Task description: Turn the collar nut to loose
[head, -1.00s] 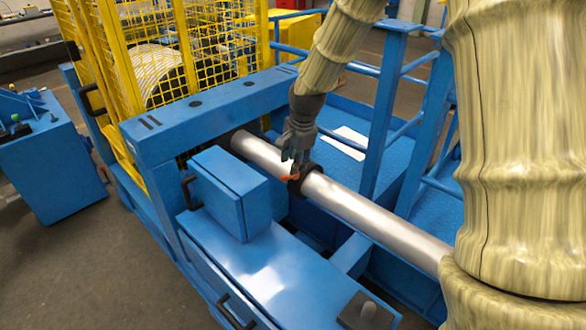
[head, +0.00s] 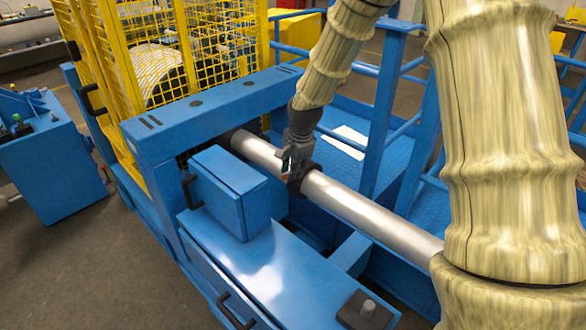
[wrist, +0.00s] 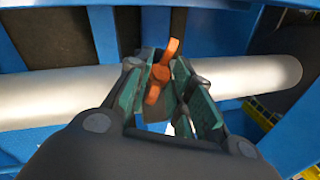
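The collar nut (wrist: 162,72) is an orange two-winged nut on a dark collar (head: 308,177) around a silver shaft (head: 372,213). In the wrist view the nut is tilted, its upper wing leaning right. My gripper (wrist: 166,72) has its teal-padded fingers on either side of the nut, with some space visible between the fingers. Whether either pad touches a wing cannot be told. In the head view my gripper (head: 294,170) is at the collar and hides most or all of the nut.
A blue box (head: 228,192) stands on the blue frame just left of the shaft. A blue beam (head: 215,112) crosses behind it. Blue posts and rails (head: 385,115) stand to the right. A yellow mesh guard (head: 165,55) stands at the back left.

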